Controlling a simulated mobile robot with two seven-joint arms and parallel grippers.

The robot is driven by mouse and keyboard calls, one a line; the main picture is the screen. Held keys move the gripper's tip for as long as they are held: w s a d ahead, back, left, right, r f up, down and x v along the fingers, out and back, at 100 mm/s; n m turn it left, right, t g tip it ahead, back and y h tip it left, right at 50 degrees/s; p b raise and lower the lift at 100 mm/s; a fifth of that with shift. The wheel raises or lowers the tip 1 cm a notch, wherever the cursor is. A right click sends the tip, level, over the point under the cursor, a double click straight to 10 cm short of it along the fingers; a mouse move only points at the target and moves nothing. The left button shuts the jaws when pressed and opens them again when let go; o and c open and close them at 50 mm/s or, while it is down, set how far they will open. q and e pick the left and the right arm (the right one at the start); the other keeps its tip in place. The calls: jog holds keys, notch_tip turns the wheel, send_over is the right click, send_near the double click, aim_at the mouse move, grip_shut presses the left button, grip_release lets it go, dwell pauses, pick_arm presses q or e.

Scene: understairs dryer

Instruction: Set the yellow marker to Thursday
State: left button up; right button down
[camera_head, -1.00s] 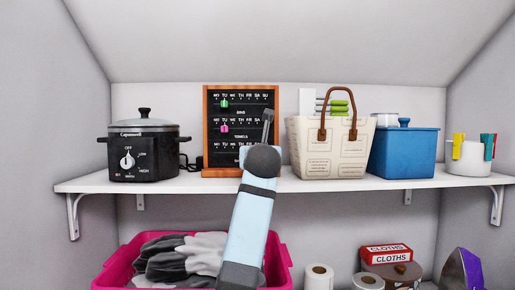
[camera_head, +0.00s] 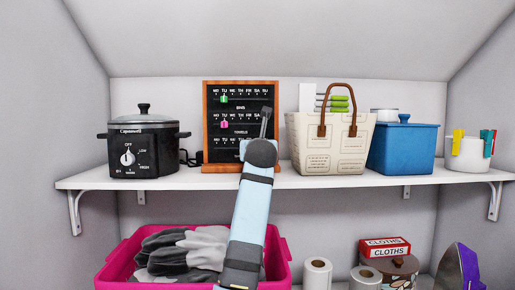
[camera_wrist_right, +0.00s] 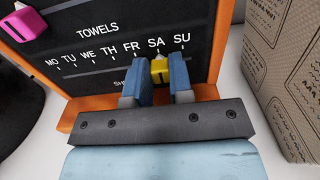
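The dark planner board (camera_head: 222,134) with an orange frame stands on the shelf. It has rows of day letters; the lowest row shows large in the right wrist view (camera_wrist_right: 103,70). The yellow marker (camera_wrist_right: 160,70) sits on that row below SA. My right gripper (camera_head: 266,117) reaches up to the board's lower right. In the right wrist view its fingers (camera_wrist_right: 162,72) stand on both sides of the yellow marker and appear to touch it. The gripper and arm hide the marker in the head view. My left gripper is not in view.
A green marker (camera_head: 223,99) and a pink marker (camera_head: 224,124) sit at TU on the upper rows. A black slow cooker (camera_head: 143,146) stands left of the board. A cream basket (camera_head: 305,150) stands close on its right, then a blue bin (camera_head: 403,150).

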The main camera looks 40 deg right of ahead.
aim_at(240, 165)
jog(key=w+a+b, duration=0.1)
jog(key=w+a, duration=0.2)
jog(key=a, duration=0.1)
jog(key=shift+w, duration=0.2)
jog(key=shift+s+d, duration=0.1)
jog(key=shift+d, duration=0.1)
jog(key=c, duration=1)
grip_release()
jog(key=shift+a, duration=0.1)
jog(key=shift+s+a+f+b, duration=0.1)
jog(key=shift+s+a+b, duration=0.1)
jog(key=shift+s+b, duration=0.1)
jog(key=b+v, duration=0.3)
jog(key=v, duration=1)
